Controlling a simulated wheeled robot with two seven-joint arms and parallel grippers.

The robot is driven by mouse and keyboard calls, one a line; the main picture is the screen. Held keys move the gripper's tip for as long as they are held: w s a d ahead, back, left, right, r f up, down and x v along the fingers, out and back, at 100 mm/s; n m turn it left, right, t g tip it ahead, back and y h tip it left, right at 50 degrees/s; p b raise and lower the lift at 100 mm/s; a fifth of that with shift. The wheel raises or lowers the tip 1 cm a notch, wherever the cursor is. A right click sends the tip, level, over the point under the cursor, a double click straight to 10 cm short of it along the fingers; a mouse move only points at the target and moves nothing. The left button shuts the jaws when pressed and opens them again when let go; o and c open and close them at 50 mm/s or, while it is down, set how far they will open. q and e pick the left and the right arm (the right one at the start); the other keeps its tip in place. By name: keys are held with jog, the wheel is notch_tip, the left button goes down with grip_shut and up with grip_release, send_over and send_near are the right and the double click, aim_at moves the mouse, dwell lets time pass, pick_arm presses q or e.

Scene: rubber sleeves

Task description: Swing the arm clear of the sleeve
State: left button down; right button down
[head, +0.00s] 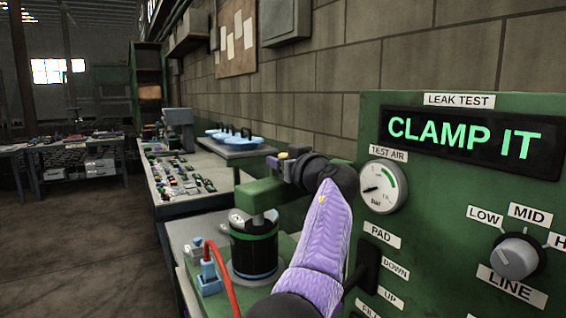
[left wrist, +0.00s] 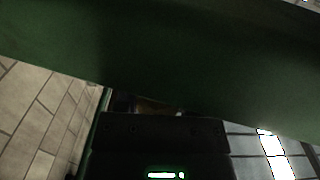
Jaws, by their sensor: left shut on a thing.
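In the left wrist view a green bar (left wrist: 150,65), which looks like the swing arm, crosses close above the dark gripper body. My right gripper is not in view.
The green leak test panel (head: 450,215) stands close at the right; its display (head: 460,140) reads CLAMP IT. A blue fitting (head: 209,278) with a red hose (head: 226,275) is left of the sleeve. A bench (head: 180,180) with small parts runs behind. Open floor lies left.

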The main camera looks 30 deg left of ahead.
pick_arm(q)
jog(key=shift+c, duration=1)
grip_release()
jog(key=shift+d, duration=0.1)
jog(key=b+v, duration=0.1)
jog(key=v, duration=0.9)
